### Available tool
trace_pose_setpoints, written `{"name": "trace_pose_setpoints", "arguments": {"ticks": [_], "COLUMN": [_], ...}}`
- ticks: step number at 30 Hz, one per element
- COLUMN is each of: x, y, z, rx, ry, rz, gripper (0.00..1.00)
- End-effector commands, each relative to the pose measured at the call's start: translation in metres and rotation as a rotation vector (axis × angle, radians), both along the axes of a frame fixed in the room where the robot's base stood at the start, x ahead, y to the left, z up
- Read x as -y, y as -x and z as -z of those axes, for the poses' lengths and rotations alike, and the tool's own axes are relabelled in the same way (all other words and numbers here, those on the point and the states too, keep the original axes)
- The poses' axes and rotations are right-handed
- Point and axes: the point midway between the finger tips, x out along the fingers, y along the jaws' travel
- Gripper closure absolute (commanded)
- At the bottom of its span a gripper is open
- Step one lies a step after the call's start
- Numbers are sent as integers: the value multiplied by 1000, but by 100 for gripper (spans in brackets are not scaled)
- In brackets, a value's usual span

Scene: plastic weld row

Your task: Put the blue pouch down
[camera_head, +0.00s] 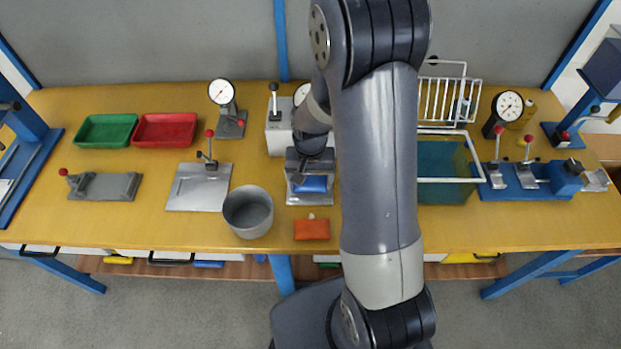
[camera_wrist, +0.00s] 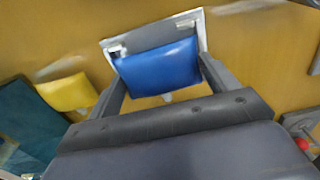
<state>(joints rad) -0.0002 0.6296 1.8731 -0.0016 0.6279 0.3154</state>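The blue pouch (camera_head: 312,184) shows below my gripper (camera_head: 310,170) near the middle of the bench in the head view. In the wrist view the blue pouch (camera_wrist: 158,68) sits between the two fingers of my gripper (camera_wrist: 160,75), which meet its left and right sides. A pale metal plate (camera_wrist: 204,26) shows behind and around the pouch's far edge. I cannot tell whether the pouch touches this plate or hangs just above it. My arm hides part of the bench to the right.
An orange pouch (camera_head: 312,229) lies in front, with a grey round pot (camera_head: 248,212) to its left. A yellow pouch (camera_wrist: 68,92) shows in the wrist view. A teal bin (camera_head: 445,172) stands right of my arm. Green (camera_head: 106,131) and red (camera_head: 165,130) trays lie back left.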

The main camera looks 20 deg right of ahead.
Motion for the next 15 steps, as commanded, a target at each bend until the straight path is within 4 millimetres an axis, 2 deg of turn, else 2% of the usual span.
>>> {"name": "trace_pose_setpoints", "arguments": {"ticks": [1, 6, 15], "x": [0, 0, 1], "y": [6, 7, 7], "z": [11, 13, 13], "rx": [-17, -18, -18], "ry": [-1, -2, 0], "rz": [0, 0, 0], "gripper": [13, 0, 0]}}
